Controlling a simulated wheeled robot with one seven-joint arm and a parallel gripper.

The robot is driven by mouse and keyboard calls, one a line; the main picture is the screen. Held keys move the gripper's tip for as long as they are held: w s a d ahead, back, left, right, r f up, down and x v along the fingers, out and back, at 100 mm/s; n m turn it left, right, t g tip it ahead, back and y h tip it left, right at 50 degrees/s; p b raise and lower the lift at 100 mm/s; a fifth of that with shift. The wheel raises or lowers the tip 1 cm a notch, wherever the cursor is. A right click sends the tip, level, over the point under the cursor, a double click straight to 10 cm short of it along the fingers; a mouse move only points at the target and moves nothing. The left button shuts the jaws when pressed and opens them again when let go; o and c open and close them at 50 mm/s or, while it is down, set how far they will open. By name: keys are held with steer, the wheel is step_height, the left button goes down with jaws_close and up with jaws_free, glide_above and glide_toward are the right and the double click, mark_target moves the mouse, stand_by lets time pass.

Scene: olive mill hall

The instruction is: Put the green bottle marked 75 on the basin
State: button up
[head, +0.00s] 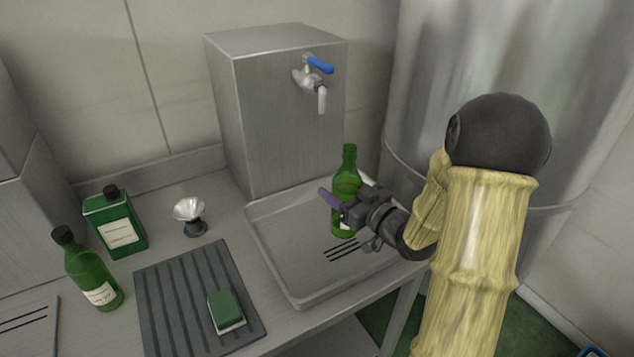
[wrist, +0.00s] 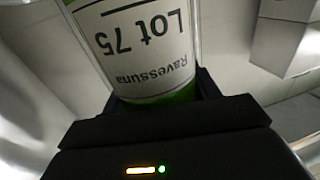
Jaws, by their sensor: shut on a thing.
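The green bottle marked 75 (head: 346,184) is upright at the right part of the steel basin (head: 281,271), under and right of the tap. In the wrist view its white label (wrist: 145,45) reads "Lot 75 Ravessuna", upside down. My gripper (head: 343,207) is shut on this bottle, reaching in from the right. The bottle's base seems at or just above the basin floor; I cannot tell if it touches. The basin is shallow and rimmed, with dark slots in its floor, and holds nothing else.
A steel tank box with a blue-handled tap (head: 313,78) stands behind the basin. Left on the counter are another green bottle (head: 88,270), a green square container (head: 115,222), a small funnel-like item (head: 190,214), and a dark ribbed mat (head: 170,300) with a green sponge (head: 226,308).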

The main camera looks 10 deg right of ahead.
steer(key=w+a+f+p, duration=0.2)
steer(key=w+a+f, duration=0.1)
steer(key=w, duration=0.7)
steer(key=shift+a, duration=0.15)
steer(key=f, duration=0.2)
steer(key=f+p, duration=0.1)
steer(key=shift+w+f, duration=0.2)
steer(key=shift+f, duration=0.2)
steer(key=shift+f, duration=0.1)
